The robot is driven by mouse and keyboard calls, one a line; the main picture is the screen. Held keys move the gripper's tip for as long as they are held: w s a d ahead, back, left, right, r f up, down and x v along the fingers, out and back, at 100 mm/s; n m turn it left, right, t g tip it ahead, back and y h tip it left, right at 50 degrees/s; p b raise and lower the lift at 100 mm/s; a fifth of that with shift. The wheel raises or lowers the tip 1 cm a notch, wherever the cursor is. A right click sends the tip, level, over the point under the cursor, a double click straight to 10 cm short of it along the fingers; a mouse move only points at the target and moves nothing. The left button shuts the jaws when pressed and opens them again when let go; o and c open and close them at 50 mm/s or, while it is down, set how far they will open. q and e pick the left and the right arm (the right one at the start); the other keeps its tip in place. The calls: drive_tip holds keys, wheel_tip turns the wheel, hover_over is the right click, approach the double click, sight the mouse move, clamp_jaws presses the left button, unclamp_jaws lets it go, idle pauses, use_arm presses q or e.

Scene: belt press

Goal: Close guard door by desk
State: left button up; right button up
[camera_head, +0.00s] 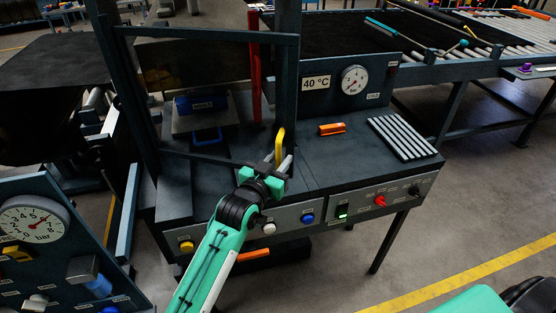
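The guard door (206,29) is a dark framed panel standing across the front of the press on the desk. I see through it to a blue block on a plate inside. I cannot tell whether its right edge meets the post. A yellow upright handle (280,143) is on the door's right side. My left gripper (277,163) is at the lower part of this handle, its fingers seeming to lie on either side. The gripper hides the handle's lower end, so I cannot tell whether the fingers are closed on it. My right gripper is not in view.
The desk front carries several knobs and a green-lit switch (343,211). An orange item (332,129) and a ribbed grey plate (402,138) lie on the desk to the right. A red upright bar (254,80) stands behind the door. A gauge panel (48,240) stands at left.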

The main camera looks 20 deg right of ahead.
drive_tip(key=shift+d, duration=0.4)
